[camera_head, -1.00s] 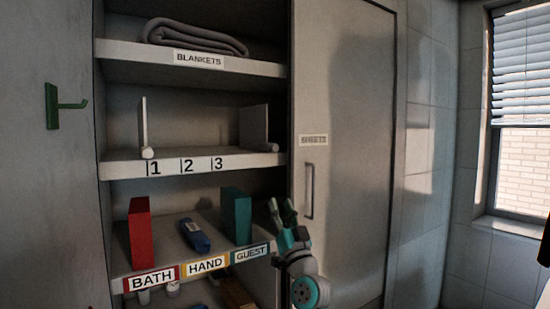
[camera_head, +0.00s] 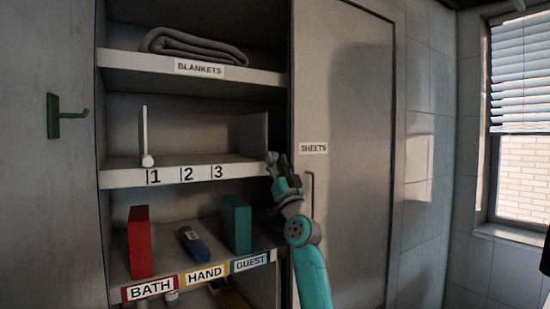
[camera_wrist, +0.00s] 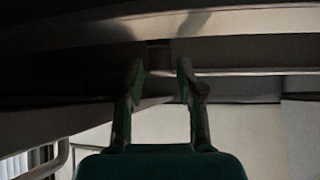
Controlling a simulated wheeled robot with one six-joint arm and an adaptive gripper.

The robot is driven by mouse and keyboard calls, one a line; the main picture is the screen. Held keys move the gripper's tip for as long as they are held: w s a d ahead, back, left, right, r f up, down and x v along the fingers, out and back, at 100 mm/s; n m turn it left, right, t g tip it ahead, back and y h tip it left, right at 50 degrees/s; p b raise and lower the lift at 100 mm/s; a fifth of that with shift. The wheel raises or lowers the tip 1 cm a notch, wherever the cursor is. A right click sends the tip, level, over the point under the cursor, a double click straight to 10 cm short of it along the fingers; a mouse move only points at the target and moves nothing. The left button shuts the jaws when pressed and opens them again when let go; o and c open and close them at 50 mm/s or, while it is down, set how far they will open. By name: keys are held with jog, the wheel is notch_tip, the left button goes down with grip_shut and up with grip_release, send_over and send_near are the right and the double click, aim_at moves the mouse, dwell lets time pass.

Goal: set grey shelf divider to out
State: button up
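The grey shelf divider (camera_head: 254,131) stands upright at the right end of the middle shelf. Its round front knob is hidden behind my gripper in the head view. My gripper (camera_head: 278,160) is raised in front of that end of the shelf, fingertips at about shelf height. In the wrist view, my gripper's two fingers (camera_wrist: 160,72) are spread with a gap between them. A small dark block, which looks like the knob (camera_wrist: 159,54), shows between or just beyond the tips. I cannot tell whether they touch it.
A pale divider (camera_head: 144,131) with a white knob stands above label 1. The middle shelf (camera_head: 125,178) is clear between the dividers. Below are a red block (camera_head: 139,242), a blue item (camera_head: 193,243) and a teal block (camera_head: 236,223). The SHEETS door (camera_head: 350,200) is close on the right.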

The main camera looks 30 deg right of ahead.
jog(key=shift+x, duration=1.15)
jog(key=shift+c, duration=0.3)
grip_shut()
